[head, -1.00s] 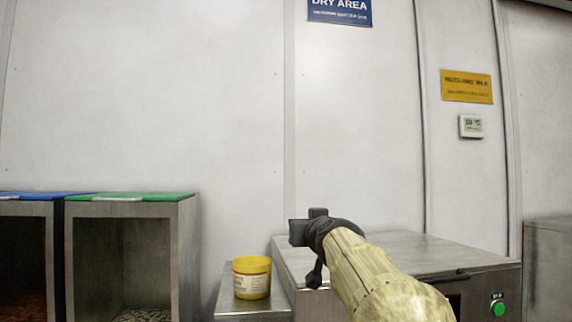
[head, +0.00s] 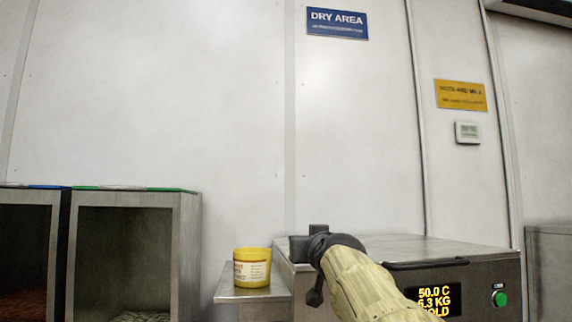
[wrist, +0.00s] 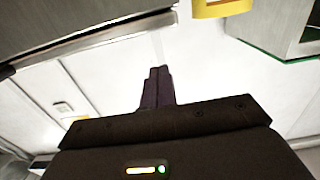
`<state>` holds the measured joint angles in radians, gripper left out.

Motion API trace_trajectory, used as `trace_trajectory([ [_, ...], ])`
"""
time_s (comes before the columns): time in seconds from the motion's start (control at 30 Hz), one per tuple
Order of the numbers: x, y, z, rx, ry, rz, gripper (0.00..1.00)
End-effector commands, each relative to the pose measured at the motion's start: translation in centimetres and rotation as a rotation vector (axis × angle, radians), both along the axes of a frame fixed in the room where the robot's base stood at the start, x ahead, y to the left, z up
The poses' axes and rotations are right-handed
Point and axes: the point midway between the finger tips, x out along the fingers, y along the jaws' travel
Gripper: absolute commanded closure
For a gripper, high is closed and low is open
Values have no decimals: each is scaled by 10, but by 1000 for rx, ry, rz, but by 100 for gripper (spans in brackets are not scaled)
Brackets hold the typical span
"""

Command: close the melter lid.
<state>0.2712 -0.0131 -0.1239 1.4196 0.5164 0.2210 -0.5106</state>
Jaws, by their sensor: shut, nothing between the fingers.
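The melter (head: 469,299) is a metal box at the lower right of the head view, with a lit display reading 50.0 C and HOLD. Its lid (head: 440,248) lies flat across the top as far as I can see, with a dark bar handle (head: 425,264) at its front edge. My forearm hides part of the lid and the front. My gripper (head: 299,249) is shut and empty, in front of the lid's left end in the picture; I cannot tell whether it touches. In the wrist view its shut fingers (wrist: 158,87) point at the white wall.
A yellow tub (head: 252,268) stands on a metal side stand (head: 240,292) left of the melter. Open-fronted metal bins (head: 188,240) stand further left. A green button (head: 499,299) is on the melter's front. Another metal cabinet (head: 550,270) stands at the right edge.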

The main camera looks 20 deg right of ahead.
Motion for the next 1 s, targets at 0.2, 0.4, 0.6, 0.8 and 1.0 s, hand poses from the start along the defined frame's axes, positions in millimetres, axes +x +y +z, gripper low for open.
trace_trajectory([
  [0.2, 1, 0, -9, 0, 1, 0, 100],
  [0.4, 1, 0, -9, 0, 1, -1, 100],
  [0.6, 1, 0, -9, 0, 1, -1, 100],
  [0.8, 1, 0, -6, 0, 0, -1, 100],
  [1.0, 1, 0, 9, 0, 1, 0, 100],
])
